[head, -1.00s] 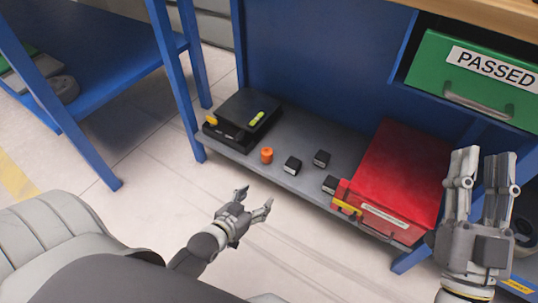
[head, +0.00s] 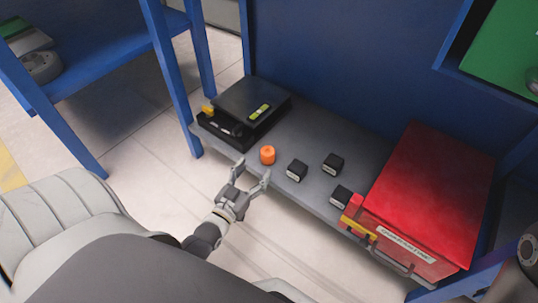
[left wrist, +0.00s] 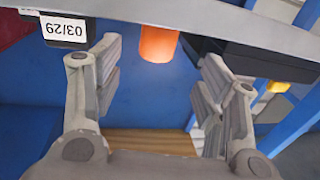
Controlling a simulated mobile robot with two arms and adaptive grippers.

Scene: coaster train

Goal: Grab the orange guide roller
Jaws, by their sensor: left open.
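The orange guide roller (head: 267,155) stands upright near the front edge of the grey lower shelf (head: 225,151). My left gripper (head: 253,172) is open and empty, just in front of the shelf edge, with its fingers pointing toward the roller. In the left wrist view the roller (left wrist: 158,44) shows at the top, between and beyond the spread fingers of my left gripper (left wrist: 161,62). The fingers do not appear to touch it. The shelf edge hides part of the roller there. My right gripper is not in view.
Several small black blocks, one of them here (head: 297,170), sit right of the roller. A black device (head: 250,106) stands left of it. A red box (head: 433,190) fills the shelf's right side. A blue leg (head: 170,75) stands at left.

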